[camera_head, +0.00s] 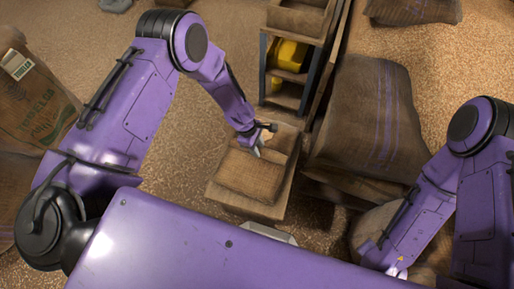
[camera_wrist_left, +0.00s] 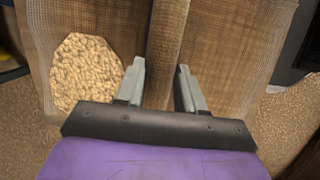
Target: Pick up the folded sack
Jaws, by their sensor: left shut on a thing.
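The folded sack (camera_head: 258,172) is brown woven burlap and lies on top of a low, box-like stand in the middle of the head view. My left gripper (camera_head: 258,150) reaches down to its upper edge. In the left wrist view, the two grey fingers of my left gripper (camera_wrist_left: 160,82) stand on either side of a raised burlap fold (camera_wrist_left: 166,45) and are shut on it. The sack still appears to rest on the stand. My right arm comes in at the lower right, but its gripper is out of view.
A wooden bucket elevator frame (camera_head: 299,20) with a yellow part stands just behind the stand. A large striped burlap sack (camera_head: 365,120) lies to the right. A printed sack (camera_head: 35,100) stands at the left. Loose grain covers the floor.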

